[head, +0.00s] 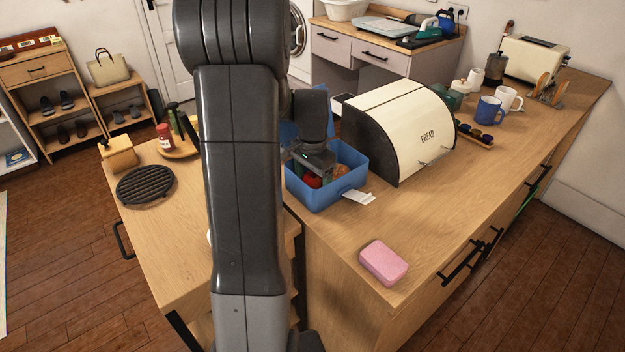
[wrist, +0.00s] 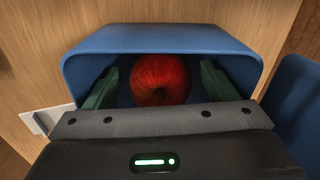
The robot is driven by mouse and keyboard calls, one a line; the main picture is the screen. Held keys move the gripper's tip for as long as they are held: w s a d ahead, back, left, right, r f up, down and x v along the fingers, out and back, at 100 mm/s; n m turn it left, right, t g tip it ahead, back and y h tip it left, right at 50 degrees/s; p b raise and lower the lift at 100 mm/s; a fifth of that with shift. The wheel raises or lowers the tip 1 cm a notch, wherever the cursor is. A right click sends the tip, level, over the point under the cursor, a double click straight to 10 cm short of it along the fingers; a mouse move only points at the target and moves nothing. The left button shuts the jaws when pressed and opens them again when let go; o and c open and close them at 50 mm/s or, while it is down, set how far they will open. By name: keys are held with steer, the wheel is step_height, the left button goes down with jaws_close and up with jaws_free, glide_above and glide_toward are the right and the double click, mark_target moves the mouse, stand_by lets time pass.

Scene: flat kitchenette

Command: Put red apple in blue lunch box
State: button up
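The blue lunch box (head: 345,187) stands open on the counter beside the bread bin, and its rim also shows in the wrist view (wrist: 160,36). The red apple (head: 312,180) is inside the box and also shows in the wrist view (wrist: 158,80). My gripper (head: 318,168) points down into the box. In the wrist view its two green fingers (wrist: 160,88) are spread apart, one on each side of the apple, with gaps between. Whether the apple rests on the box floor is not clear. An orange-brown item (head: 340,171) is also in the box.
A cream bread bin (head: 410,125) stands close behind the box to the right. A white tab (head: 358,197) sticks out from the box front. A pink sponge (head: 384,262) lies near the counter edge. The counter between box and sponge is clear. A black trivet (head: 146,185) lies at left.

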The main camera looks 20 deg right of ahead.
mark_target(313, 176)
steer(key=shift+r, duration=0.1)
step_height(313, 176, up, 12)
stand_by(0.5)
steer(key=shift+d, duration=0.1)
